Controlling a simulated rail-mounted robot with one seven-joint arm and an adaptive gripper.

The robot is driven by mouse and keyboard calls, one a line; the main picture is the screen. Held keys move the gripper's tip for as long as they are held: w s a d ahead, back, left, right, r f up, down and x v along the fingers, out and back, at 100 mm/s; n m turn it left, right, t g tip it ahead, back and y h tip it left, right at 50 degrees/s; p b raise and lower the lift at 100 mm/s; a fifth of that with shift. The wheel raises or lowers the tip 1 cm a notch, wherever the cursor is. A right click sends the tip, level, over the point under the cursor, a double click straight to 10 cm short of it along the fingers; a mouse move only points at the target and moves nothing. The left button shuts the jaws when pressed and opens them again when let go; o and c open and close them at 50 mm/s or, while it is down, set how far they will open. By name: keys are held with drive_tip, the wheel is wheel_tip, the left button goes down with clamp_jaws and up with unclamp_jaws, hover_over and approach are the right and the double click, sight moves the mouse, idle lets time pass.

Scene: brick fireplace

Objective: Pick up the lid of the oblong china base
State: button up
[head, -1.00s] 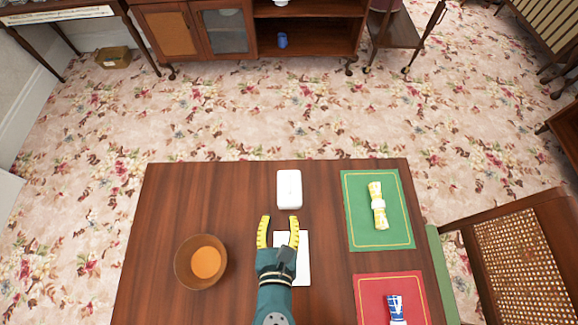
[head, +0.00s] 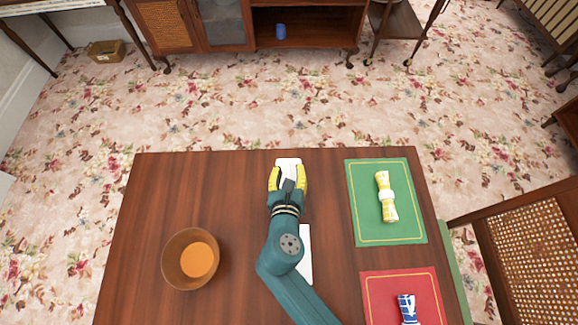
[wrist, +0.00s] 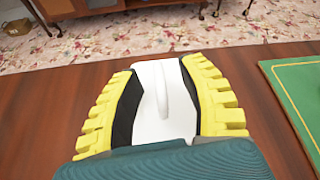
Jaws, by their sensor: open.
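A white oblong lid (head: 288,161) with a raised ridge handle lies near the far edge of the table. It also shows in the wrist view (wrist: 160,110), between my two yellow fingers. My gripper (head: 288,173) is open, with one finger on each side of the lid. I cannot tell whether the fingers touch it. The near part of the lid is hidden behind my gripper. A flat white oblong base (head: 305,256) lies nearer on the table, partly covered by my arm.
A brown bowl (head: 172,262) with orange inside stands at left. At right are a green mat (head: 365,222) with a yellow rolled napkin (head: 386,198) and a red mat (head: 385,302) with a blue-and-white one (head: 407,307). A cane-seat chair (head: 535,240) stands beyond them.

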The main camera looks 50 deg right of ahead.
drive_tip(key=shift+w+d+f, duration=0.1)
drive_tip(key=shift+w+d, duration=0.2)
clamp_jaws()
drive_tip(key=shift+s, duration=0.1)
